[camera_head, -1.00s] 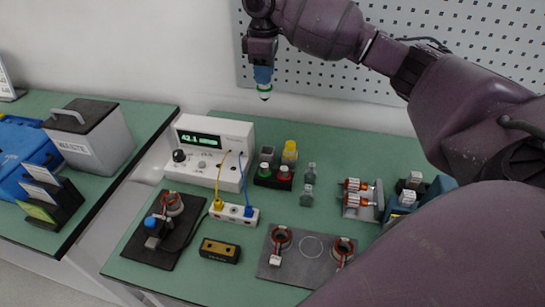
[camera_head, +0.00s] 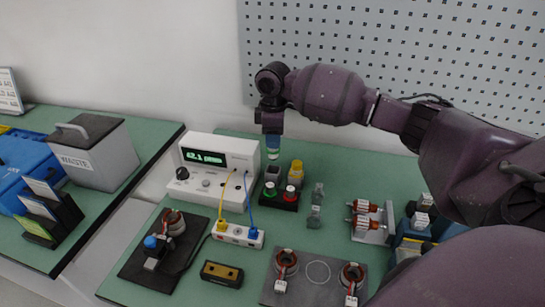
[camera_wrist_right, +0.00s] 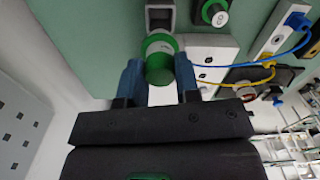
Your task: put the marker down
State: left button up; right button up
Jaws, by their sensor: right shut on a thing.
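My right gripper (camera_head: 272,142) points down at the back of the bench, its blue fingers shut on the green marker (camera_head: 273,154). In the right wrist view, the green round end of the marker (camera_wrist_right: 160,62) sits between the two fingers (camera_wrist_right: 158,82). The marker is upright, just above or at the grey square holder (camera_head: 271,172) of the black rack (camera_head: 277,200). This grey holder (camera_wrist_right: 160,16) also shows just beyond the marker in the right wrist view. I cannot tell whether the marker's tip is inside it. My left gripper is not in view.
The meter (camera_head: 215,165) stands close on the left, with yellow and blue cables. Small grey bottles (camera_head: 317,203) stand to the right.

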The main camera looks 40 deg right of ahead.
aim_at(273, 157)
jog(key=shift+f+b, duration=0.5)
jog(key=shift+f, duration=2.7)
jog(key=shift+f, duration=0.45)
jog(key=o, duration=0.9)
jog(key=shift+r, duration=0.1)
notch_tip(273, 157, up, 13)
jog(key=shift+f+p, duration=0.1)
jog(key=shift+p, duration=0.85)
